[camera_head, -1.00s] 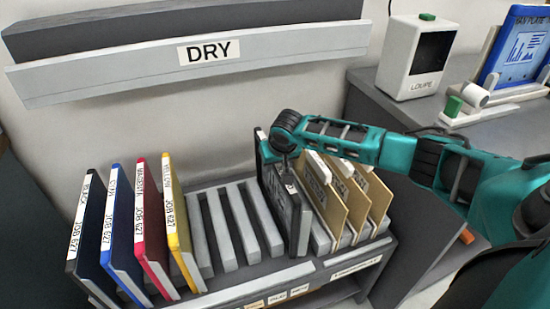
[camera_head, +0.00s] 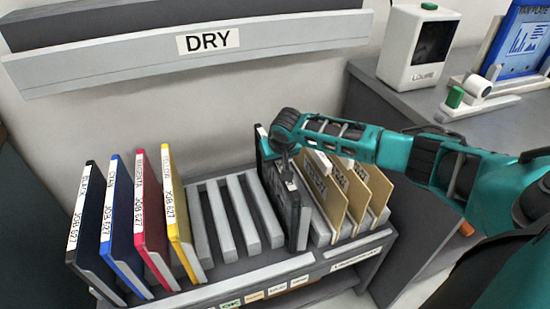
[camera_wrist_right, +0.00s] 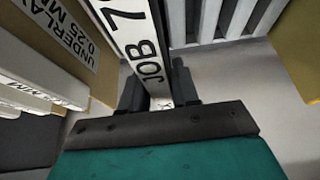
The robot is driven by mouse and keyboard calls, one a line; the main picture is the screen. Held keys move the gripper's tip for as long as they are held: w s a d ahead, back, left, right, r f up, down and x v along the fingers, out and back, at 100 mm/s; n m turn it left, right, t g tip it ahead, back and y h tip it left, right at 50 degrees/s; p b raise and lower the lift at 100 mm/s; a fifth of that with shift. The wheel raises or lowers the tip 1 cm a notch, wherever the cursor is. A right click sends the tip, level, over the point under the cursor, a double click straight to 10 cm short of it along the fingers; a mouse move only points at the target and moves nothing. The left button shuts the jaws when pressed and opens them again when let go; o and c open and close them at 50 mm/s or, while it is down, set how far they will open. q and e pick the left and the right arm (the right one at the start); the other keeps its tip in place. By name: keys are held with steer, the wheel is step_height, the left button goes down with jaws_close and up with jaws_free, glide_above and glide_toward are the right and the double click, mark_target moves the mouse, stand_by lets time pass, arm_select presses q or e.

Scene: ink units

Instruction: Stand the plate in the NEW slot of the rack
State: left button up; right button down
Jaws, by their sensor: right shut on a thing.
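The plate (camera_head: 276,198) is a dark panel with a white edge label reading "JOB 7…" in the right wrist view (camera_wrist_right: 140,45). It stands almost upright at the rack (camera_head: 228,277), between the empty slots and the tan dividers. Its lower edge is at the slot bars; how deep it sits I cannot tell. My right gripper (camera_head: 287,168) is shut on its upper edge, and its fingers show in the right wrist view (camera_wrist_right: 160,90). Small tags (camera_head: 277,290) run along the rack's front; I cannot read NEW surely. My left gripper is out of view.
Black, blue, red and yellow (camera_head: 180,215) plates stand at the rack's left. Empty slots (camera_head: 230,218) lie between them and the held plate. Tan dividers (camera_head: 350,195) stand close on its right. A DRY shelf (camera_head: 150,55) hangs behind; a LOUPE box (camera_head: 415,50) stands on the right counter.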

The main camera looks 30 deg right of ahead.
steer(key=shift+f, duration=0.15)
steer(key=c, duration=0.8)
jaws_free()
steer(key=shift+o, duration=0.2)
steer(key=p+v, duration=0.3)
steer(key=v, duration=0.9)
steer(key=shift+s+a+r, duration=0.1)
steer(key=shift+s+r, duration=0.1)
steer(key=shift+r, duration=0.2)
